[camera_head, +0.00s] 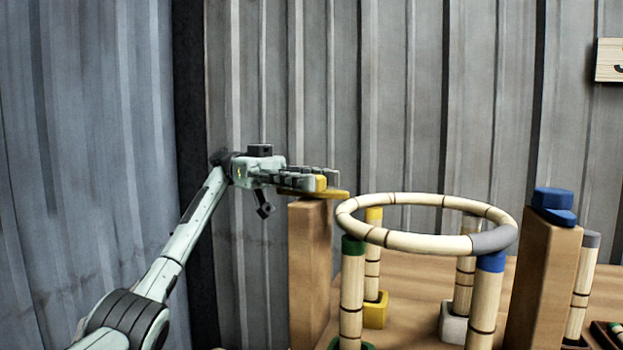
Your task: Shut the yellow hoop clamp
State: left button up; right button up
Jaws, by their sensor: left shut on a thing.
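The yellow hoop clamp (341,194) sits on top of the left wooden post (310,262). Its flat yellow arm points right, with its tip near the left rim of the rattan hoop (428,241). My left gripper (325,179) is shut on the clamp's yellow upper part, above the post. The fingers hide some of the clamp. The hoop lies level on several upright rattan legs, and I cannot tell whether the clamp touches it. My right gripper is not in view.
A blue clamp (553,203) sits on the right wooden post (543,285). The legs stand in coloured sockets, including a yellow one (375,312) and a white one (453,323), on the wooden bench (405,272). A corrugated metal wall is behind.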

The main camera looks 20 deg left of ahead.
pick_arm(q)
jog(key=shift+f, duration=0.1)
jog(key=o, duration=1.2)
notch_tip(320, 180, up, 10)
jog(key=shift+r, duration=0.1)
